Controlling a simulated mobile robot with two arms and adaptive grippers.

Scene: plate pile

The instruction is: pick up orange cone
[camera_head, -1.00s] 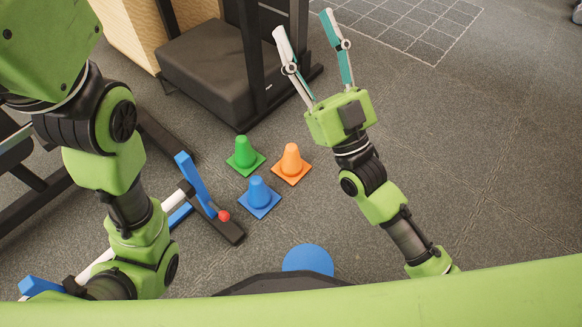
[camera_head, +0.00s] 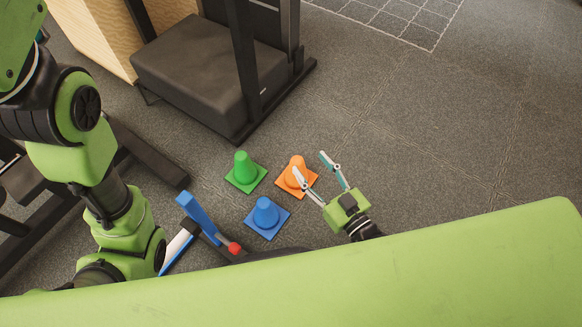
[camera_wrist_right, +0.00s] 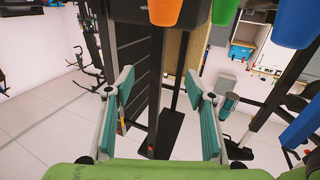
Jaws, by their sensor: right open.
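The orange cone (camera_head: 298,161) stands upright on the floor in the head view, with its square base around it. My right gripper (camera_head: 309,163) is open and empty. Its left finger overlaps the cone in the picture, and its right finger is to the right of the cone. Whether a finger touches the cone I cannot tell. In the right wrist view, which looks upside down, part of the orange cone (camera_wrist_right: 165,10) shows at the top edge, above the open fingers (camera_wrist_right: 158,74). My left arm is at the left of the head view; its gripper is out of sight.
A green cone (camera_head: 244,168) and a blue cone (camera_head: 265,214) stand close to the left of the orange one. A blue and black frame with a red knob (camera_head: 234,248) is at the lower left. A black bench (camera_head: 205,75) stands behind. Floor on the right is clear.

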